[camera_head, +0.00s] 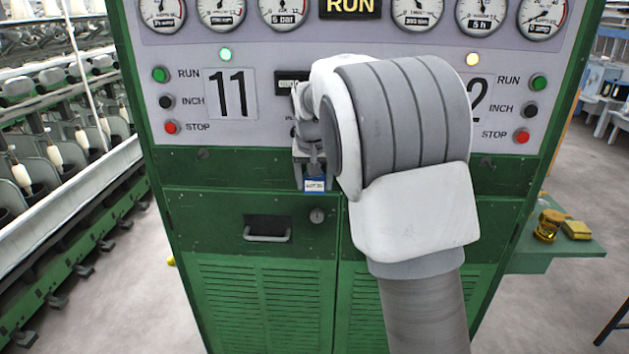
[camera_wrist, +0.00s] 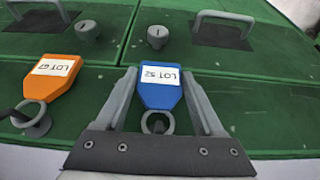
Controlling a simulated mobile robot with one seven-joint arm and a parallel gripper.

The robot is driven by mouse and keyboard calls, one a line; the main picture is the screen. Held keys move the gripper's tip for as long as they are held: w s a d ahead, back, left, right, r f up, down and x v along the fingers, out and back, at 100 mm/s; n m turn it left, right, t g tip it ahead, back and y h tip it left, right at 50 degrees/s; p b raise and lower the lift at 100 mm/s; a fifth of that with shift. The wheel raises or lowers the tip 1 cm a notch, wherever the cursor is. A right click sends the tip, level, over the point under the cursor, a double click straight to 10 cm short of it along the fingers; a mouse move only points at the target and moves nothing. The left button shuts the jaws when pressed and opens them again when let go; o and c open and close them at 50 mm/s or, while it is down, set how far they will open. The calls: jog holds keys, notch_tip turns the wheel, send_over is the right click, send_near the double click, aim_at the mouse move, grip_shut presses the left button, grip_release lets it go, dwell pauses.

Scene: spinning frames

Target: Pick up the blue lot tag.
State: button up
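The blue lot tag (camera_wrist: 160,97) hangs from a grey ring and hook (camera_wrist: 157,123) on the green cabinet front. Its white label reads LOT 52, upside down in the wrist view. My gripper (camera_wrist: 159,72) is open, one finger on each side of the tag. The fingertips are close to its side edges, with only a thin gap, and I cannot tell whether either touches. In the head view the blue tag (camera_head: 315,185) shows just below my gripper (camera_head: 312,178), partly covered by it.
An orange tag (camera_wrist: 53,78) marked LOT 67 hangs on a neighbouring hook at left in the wrist view; my arm hides it in the head view. Round locks and a handle (camera_head: 267,236) stick out of the cabinet. A green shelf (camera_head: 560,248) with yellow items is at right.

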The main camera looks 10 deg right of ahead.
jog(key=c, duration=0.8)
jog(key=shift+c, duration=0.2)
jog(key=shift+r, duration=0.1)
jog(key=s+a+b, duration=0.2)
jog(key=s, duration=0.6)
jog(key=s+a+r+b, duration=0.1)
jog(key=s+a+b, duration=0.1)
jog(key=s, duration=0.7)
jog(key=shift+s+a+r+b, duration=0.2)
jog(key=shift+s+a+b, duration=0.05)
jog(key=shift+a+b, duration=0.1)
jog(key=shift+r+p, duration=0.6)
jog(key=shift+r, duration=0.2)
jog(key=s+a+b, duration=0.2)
jog(key=s, duration=0.5)
